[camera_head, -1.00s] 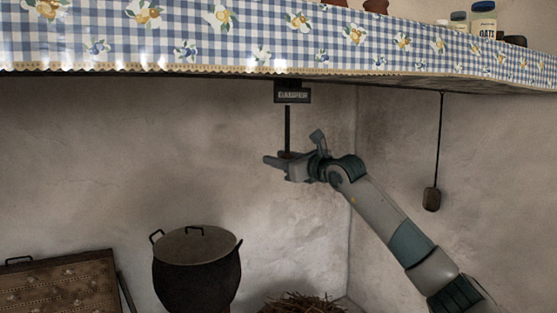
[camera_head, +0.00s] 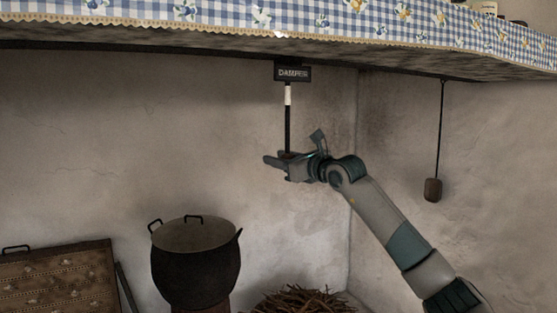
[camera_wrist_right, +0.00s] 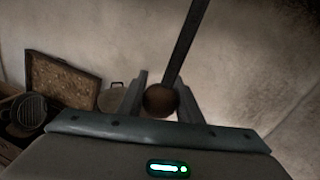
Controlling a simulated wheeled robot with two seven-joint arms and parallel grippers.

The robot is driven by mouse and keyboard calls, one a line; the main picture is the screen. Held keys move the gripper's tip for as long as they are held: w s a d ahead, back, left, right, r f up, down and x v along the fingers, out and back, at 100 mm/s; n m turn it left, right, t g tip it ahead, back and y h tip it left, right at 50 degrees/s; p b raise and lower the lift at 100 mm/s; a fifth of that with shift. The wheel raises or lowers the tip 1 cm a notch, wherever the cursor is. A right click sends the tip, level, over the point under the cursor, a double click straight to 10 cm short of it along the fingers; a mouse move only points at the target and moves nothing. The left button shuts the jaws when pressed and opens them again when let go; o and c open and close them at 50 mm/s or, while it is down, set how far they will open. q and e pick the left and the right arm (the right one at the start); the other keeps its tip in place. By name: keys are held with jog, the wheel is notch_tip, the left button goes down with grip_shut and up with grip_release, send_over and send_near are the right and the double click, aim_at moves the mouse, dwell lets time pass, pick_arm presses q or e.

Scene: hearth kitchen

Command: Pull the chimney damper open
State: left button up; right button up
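The damper is a dark vertical rod (camera_head: 287,125) hanging under the mantel, below a sign (camera_head: 292,73) reading DAMPER. A white band (camera_head: 288,95) shows on the rod's upper part, just under the sign. My right gripper (camera_head: 279,160) is at the rod's lower end. In the right wrist view, a round brown knob (camera_wrist_right: 160,99) at the rod's end sits between the two fingers (camera_wrist_right: 161,101), which are shut on it. The fingers mostly hide the knob in the head view. My left gripper is not in view.
The mantel with a checked cloth (camera_head: 230,16) runs above my right arm. A dark pot (camera_head: 195,265) stands below left, with a bundle of sticks (camera_head: 300,302) beside it. A weight (camera_head: 433,190) hangs on a cord at the right. The wall around the rod is clear.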

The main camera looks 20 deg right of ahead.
jog(key=o, duration=0.4)
jog(key=shift+f, duration=0.4)
jog(key=shift+r, duration=0.1)
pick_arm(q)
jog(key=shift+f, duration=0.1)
pick_arm(e)
jog(key=shift+s, duration=0.15)
jog(key=b+v, duration=0.1)
jog(key=v, duration=0.2)
jog(key=shift+s+d+b, duration=0.15)
jog(key=shift+s+b, duration=0.05)
jog(key=shift+b, duration=0.15)
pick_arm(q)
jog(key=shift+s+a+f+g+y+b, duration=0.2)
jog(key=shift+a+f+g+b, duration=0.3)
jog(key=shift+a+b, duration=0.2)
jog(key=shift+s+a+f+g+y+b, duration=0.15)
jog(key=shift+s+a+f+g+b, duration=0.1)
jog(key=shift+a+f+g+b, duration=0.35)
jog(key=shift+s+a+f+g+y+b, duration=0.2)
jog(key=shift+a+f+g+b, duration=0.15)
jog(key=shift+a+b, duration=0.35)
pick_arm(e)
jog(key=v, duration=1.3)
jog(key=shift+s, duration=0.35)
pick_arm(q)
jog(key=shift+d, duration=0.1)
